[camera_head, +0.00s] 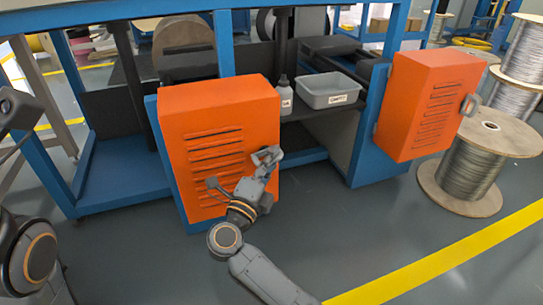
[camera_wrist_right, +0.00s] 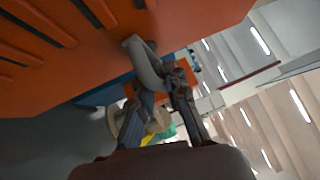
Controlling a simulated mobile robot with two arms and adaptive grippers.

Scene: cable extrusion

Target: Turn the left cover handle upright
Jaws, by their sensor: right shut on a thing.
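The left cover (camera_head: 212,125) is an orange box with slotted vents. Its grey handle (camera_head: 268,155) is on the right part of its front face and looks tilted, partly hidden by my gripper. My right gripper (camera_head: 260,170) reaches up from below and is shut on this handle. In the right wrist view, the curved grey handle (camera_wrist_right: 143,62) runs down from the orange cover (camera_wrist_right: 60,65) between the fingers of my right gripper (camera_wrist_right: 160,95). My left arm shows at the left edge in the head view; its gripper fingers are not visible.
A second orange cover (camera_head: 430,105) with a grey handle (camera_head: 468,104) is at the right. A grey bin (camera_head: 330,91) and a bottle (camera_head: 284,97) stand between the covers. A wire spool (camera_head: 470,170) stands at the right. The floor in front is clear.

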